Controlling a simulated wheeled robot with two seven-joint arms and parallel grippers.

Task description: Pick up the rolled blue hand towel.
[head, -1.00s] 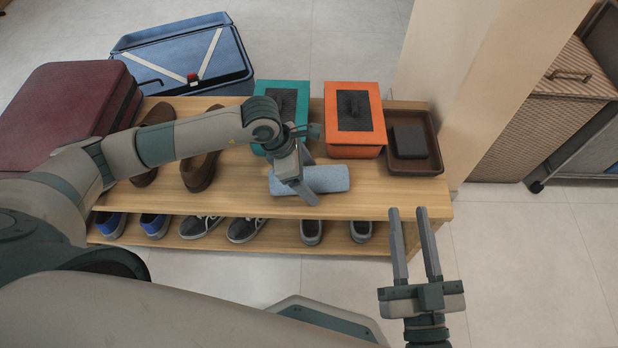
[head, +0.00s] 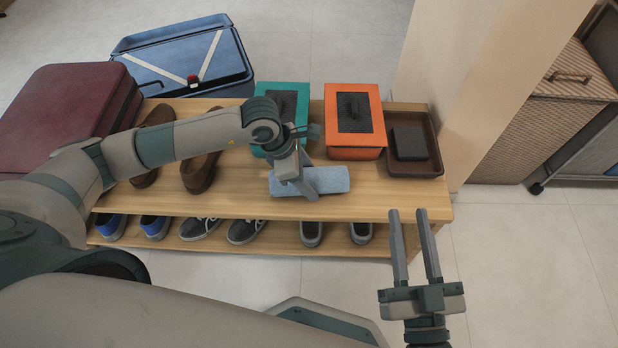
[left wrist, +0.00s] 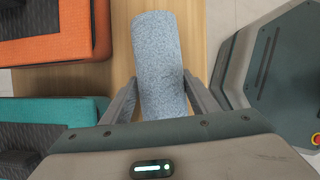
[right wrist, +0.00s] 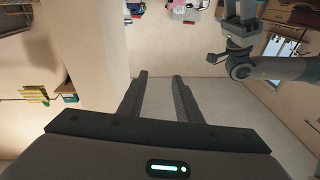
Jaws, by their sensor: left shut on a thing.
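The rolled blue hand towel (head: 328,180) lies on the top board of the wooden shoe bench, near its front edge. It also fills the middle of the left wrist view (left wrist: 158,65). My left gripper (head: 296,186) is around the towel, with one finger on each side, and is shut on it near the towel's left part. The fingers and wrist hide part of the towel in the head view. My right gripper (head: 415,232) is open and empty, in front of the bench's right end; its two fingers stand apart in the right wrist view (right wrist: 160,80).
A teal box (head: 271,88), an orange box (head: 352,90) and a brown tray (head: 433,165) with a dark block stand behind the towel. Brown shoes (head: 200,172) lie to the left, and several shoes sit on the lower shelf. A wall rises at right.

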